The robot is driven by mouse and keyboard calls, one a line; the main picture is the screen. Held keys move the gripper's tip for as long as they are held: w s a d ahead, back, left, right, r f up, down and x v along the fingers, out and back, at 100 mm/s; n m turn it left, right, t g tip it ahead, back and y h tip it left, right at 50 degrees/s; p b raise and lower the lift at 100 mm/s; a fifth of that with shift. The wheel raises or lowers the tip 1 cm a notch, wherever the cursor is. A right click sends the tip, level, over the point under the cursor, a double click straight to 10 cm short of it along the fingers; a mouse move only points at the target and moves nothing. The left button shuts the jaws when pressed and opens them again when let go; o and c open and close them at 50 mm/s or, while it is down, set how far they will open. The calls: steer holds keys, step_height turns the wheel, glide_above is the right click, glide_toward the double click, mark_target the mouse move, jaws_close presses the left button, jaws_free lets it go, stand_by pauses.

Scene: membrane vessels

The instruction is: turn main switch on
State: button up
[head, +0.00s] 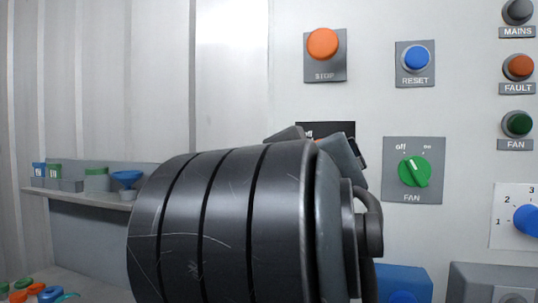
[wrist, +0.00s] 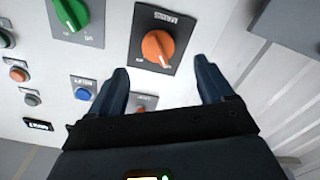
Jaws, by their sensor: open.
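The main switch is an orange rotary knob (wrist: 158,47) on a dark plate (wrist: 146,20), seen upside down in the wrist view. Its ridge slants, with one end toward the lower right of that view; the small position labels are hard to read. In the head view only the top of the dark plate (head: 340,128) with "off" shows; my gripper hides the knob. My gripper (head: 322,143) is in front of this plate. In the wrist view my gripper (wrist: 162,70) is open, its fingers apart and empty, with the knob beyond the fingertips, roughly centred between them.
A green fan knob (head: 414,172) sits right of the switch. Above are an orange stop button (head: 322,43) and a blue reset button (head: 416,57). Indicator lamps (head: 517,67) and a blue selector knob (head: 527,219) are farther right. A shelf (head: 80,194) stands at left.

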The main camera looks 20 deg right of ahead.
steer(key=p+x, duration=0.1)
steer(key=x, duration=0.7)
steer(key=shift+r, duration=0.2)
steer(key=c, duration=1)
steer(key=shift+c, duration=0.2)
